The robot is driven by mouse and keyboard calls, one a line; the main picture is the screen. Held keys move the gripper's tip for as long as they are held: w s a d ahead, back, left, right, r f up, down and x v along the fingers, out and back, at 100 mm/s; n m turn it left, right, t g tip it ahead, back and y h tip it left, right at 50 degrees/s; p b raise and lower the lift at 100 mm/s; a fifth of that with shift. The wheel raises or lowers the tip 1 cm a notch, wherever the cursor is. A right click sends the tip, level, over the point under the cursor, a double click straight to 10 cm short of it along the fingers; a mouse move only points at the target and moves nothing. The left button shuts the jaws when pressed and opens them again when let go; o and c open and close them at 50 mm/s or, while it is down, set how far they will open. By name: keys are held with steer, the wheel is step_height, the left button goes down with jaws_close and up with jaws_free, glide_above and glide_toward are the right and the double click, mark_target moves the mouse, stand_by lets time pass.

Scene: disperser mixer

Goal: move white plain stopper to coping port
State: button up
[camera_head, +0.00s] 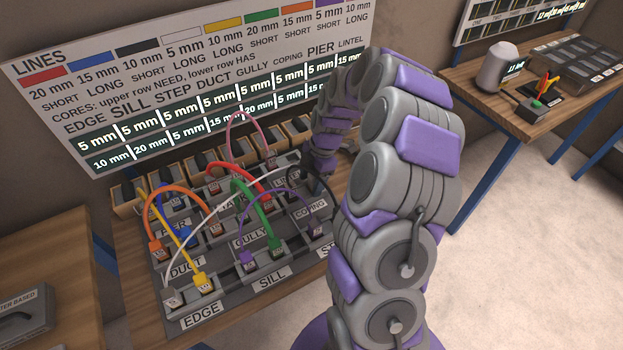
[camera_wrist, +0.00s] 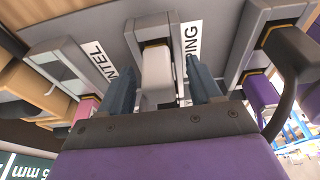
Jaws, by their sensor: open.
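In the wrist view, my gripper (camera_wrist: 161,68) has its two dark blue-grey fingers apart, one on each side of a white block-shaped stopper (camera_wrist: 157,72). The stopper sits in a grey port with a dark and orange rim. I cannot tell whether the fingers touch the stopper. In the head view, my gripper (camera_head: 320,166) is low over the panel's far right; the COPING label (camera_head: 310,208) is below it, and the stopper cannot be made out.
A black plug with a looping cable (camera_wrist: 290,52) and a purple plug (camera_wrist: 262,92) are close on the right in the wrist view. Several coloured cables arch over the panel (camera_head: 225,292). A sign board (camera_head: 200,80) stands behind; another table is at right.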

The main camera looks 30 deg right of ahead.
steer(key=shift+r, duration=0.1)
steer(key=p+v, duration=0.4)
steer(key=v, duration=1.3)
steer(key=shift+d, duration=0.15)
steer(key=s+a+r+m+h, duration=0.1)
steer(key=s+a+r+m, duration=0.2)
steer(key=s+a, duration=0.4)
steer(key=s+a+r+m, duration=0.4)
steer(key=s+a, duration=0.2)
steer(key=a, duration=0.2)
steer(key=s+a+f+m+g+h, duration=0.1)
steer(key=s+a+f+m+h, duration=0.1)
steer(key=s+m, duration=0.9)
steer(key=s+a+f, duration=0.1)
steer(key=s, duration=0.7)
steer(key=shift+s+f+g, duration=0.2)
steer(key=shift+s+g, duration=0.05)
steer(key=shift+g, duration=0.05)
